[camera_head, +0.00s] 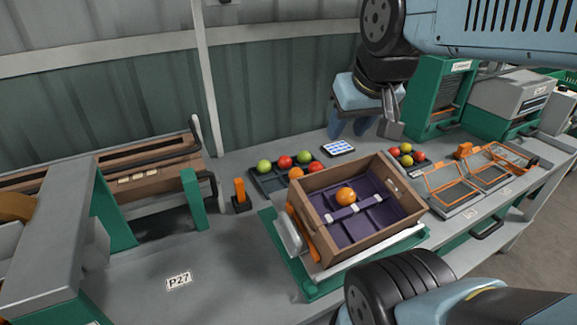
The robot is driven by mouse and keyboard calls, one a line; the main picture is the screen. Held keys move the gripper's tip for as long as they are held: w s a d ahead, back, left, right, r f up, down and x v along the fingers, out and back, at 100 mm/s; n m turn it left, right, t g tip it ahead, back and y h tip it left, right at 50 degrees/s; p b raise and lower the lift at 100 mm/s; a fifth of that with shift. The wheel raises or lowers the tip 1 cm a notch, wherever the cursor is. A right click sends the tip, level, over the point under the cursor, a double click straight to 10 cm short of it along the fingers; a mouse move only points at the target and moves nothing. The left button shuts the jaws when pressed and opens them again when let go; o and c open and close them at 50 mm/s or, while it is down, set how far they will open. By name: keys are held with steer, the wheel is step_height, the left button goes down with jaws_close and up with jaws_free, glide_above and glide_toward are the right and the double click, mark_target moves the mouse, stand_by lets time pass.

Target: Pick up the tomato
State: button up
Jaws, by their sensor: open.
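An orange tomato (345,196) sits alone in a brown crate (385,222) with a purple divided liner, beside a pale strap across it. More tomatoes lie in a dark tray behind the crate: a green one (264,166), a red one (285,162), another green one (305,157) and an orange one (296,174), among others. The picture does not tell which tomato is meant. My gripper (366,130) is open, with nothing seen in it. It appears above the back of the bench, behind the crate, apart from the tomatoes.
The crate stands on a green-edged platform (315,284). A small tray of red and yellow tomatoes (407,155) and orange-framed grey panels (460,185) lie right. Green machines (440,95) stand back right. An orange-handled tool (240,194) stands left. Bench near the P27 label (179,281) is clear.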

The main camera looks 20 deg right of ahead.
steer(key=o, duration=0.3)
steer(key=shift+w, duration=0.25)
steer(key=o, duration=0.5)
steer(key=w, duration=0.2)
steer(key=w+m, duration=0.1)
steer(key=w+m+g, duration=0.1)
steer(key=w, duration=0.1)
steer(key=shift+w+a+f, duration=0.15)
steer(key=shift+w+f, duration=0.1)
steer(key=shift+w, duration=0.05)
steer(key=m+g, duration=0.5)
steer(key=m, duration=0.6)
glide_above(296, 169)
step_height(296, 169, down, 18)
step_height(296, 169, down, 12)
steer(key=shift+f, duration=0.25)
